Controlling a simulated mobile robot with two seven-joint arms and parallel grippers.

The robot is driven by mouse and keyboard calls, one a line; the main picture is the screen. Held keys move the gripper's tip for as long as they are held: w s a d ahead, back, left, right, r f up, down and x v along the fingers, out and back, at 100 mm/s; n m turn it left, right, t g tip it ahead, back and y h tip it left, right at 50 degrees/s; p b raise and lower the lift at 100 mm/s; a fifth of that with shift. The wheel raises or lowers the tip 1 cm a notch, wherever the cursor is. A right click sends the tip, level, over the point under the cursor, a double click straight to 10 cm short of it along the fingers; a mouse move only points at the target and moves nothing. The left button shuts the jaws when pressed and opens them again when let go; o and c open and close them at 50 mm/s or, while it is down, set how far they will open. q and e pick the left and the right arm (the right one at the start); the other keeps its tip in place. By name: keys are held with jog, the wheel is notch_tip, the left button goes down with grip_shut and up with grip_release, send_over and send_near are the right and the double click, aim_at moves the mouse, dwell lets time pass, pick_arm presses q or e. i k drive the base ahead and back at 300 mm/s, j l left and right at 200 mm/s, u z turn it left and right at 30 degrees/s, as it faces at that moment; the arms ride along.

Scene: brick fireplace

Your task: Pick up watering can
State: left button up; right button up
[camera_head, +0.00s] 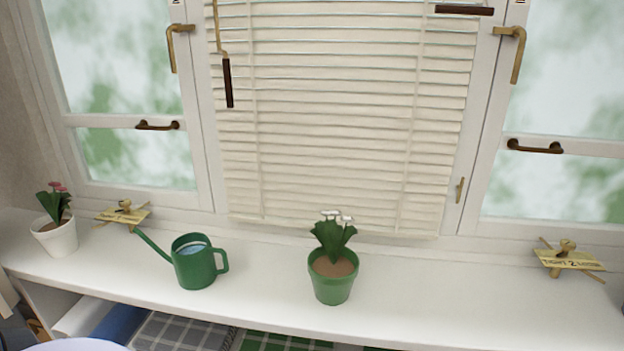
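The green watering can (195,266) stands upright on the white windowsill shelf (430,300), left of the middle. Its long spout points up and to the left, and its loop handle is on the right side. Its top is open and something light blue shows inside. Neither of my grippers is clearly in view, and nothing touches the can.
A green pot with white flowers (333,273) stands to the can's right, and a white pot with pink flowers (55,232) to its left. Closed blinds (340,120) hang behind. The shelf's right half is mostly clear.

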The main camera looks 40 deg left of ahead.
aim_at(192, 257)
jog(key=u, duration=1.95)
